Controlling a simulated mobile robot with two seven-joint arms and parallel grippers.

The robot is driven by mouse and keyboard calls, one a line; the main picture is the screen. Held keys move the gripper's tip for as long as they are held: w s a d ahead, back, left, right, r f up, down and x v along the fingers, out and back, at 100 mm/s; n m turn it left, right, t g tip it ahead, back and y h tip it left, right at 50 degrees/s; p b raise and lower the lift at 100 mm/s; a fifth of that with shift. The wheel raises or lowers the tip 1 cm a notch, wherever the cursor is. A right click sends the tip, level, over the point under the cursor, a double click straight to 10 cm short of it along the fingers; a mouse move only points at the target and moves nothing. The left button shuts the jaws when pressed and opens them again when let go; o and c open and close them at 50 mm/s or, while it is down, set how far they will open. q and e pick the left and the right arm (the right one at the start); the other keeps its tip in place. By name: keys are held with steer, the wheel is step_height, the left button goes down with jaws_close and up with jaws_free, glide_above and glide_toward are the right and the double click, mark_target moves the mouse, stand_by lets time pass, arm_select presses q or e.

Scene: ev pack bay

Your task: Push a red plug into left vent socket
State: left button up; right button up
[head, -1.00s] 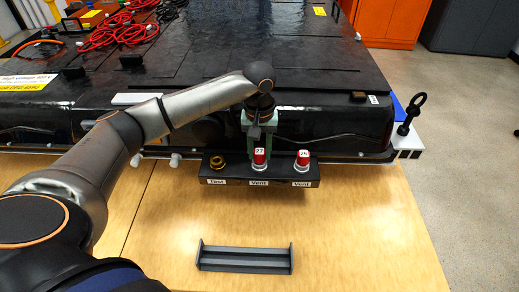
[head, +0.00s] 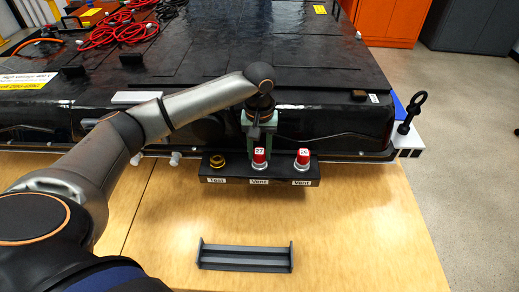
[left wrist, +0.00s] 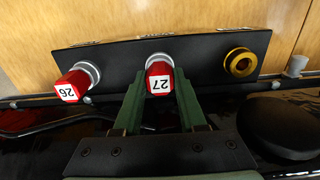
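A red plug marked 27 (head: 260,158) stands upright in the silver collar of the middle socket, the left of two labelled Vent on a black block (head: 231,180). My left gripper (left wrist: 160,85) reaches down from behind the block, its green fingers on both sides of plug 27. The fingers appear closed against its sides; the contact is only partly visible. A second red plug marked 26 (head: 303,158) sits in the right Vent socket and also shows in the left wrist view (left wrist: 72,86). How deep plug 27 sits is hard to tell. My right gripper is not in view.
A brass-coloured socket (head: 217,161) labelled Test is at the block's left end. An empty dark grey rack (head: 245,266) lies on the wooden table (head: 370,235) in front. The black battery pack (head: 330,85) is behind the block. The table right of the rack is clear.

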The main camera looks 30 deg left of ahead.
arm_select(q)
steer(key=shift+o, duration=0.3)
steer(key=o, duration=0.9)
steer(key=shift+r, duration=0.25)
steer(key=shift+r, duration=1.15)
steer(key=shift+r, duration=0.25)
steer(key=shift+r, duration=2.9)
